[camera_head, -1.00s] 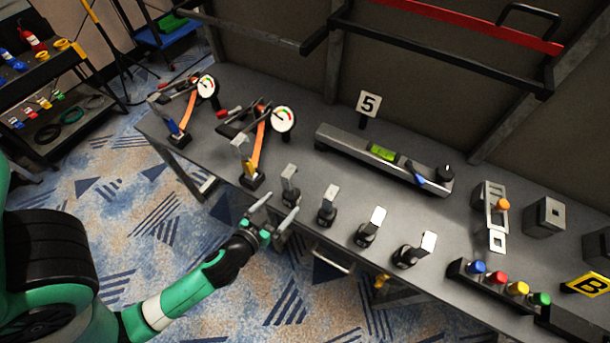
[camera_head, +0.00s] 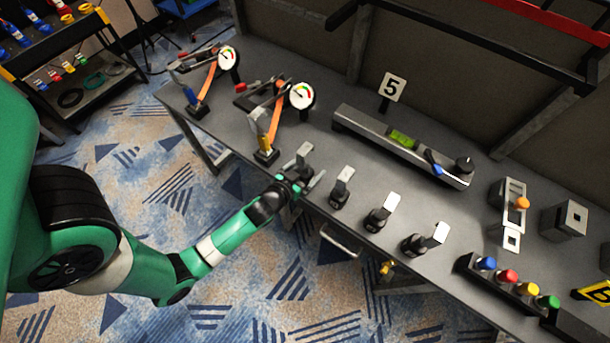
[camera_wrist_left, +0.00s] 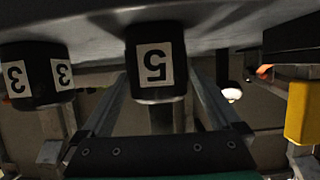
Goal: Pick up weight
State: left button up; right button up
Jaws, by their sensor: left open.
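Several weights with black bases and flat silver tops stand in a row along the table's front edge. The leftmost weight (camera_head: 305,153) is partly hidden by my left gripper (camera_head: 300,181). In the left wrist view, which looks upside down, a black weight marked 5 (camera_wrist_left: 155,62) lies between the two open fingers of the left gripper (camera_wrist_left: 160,92). I cannot tell whether the fingers touch it. A weight marked 3 (camera_wrist_left: 38,78) is beside it. The other weights in the head view are the second (camera_head: 342,187), third (camera_head: 382,212) and fourth (camera_head: 425,239). My right gripper is not in view.
Two clamps with gauges (camera_head: 228,58) (camera_head: 302,95) stand left and behind on the table. A coloured button block (camera_head: 515,283) is at the right. A handle (camera_head: 340,243) is below the edge.

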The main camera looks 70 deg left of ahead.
pick_arm(q)
jog(key=shift+w+a+f, duration=0.2)
jog(key=shift+w+a, duration=0.15)
jog(key=shift+w, duration=0.2)
jog(key=shift+s, duration=0.1)
jog(key=shift+c, duration=0.3)
grip_shut()
jog(key=shift+r, duration=0.1)
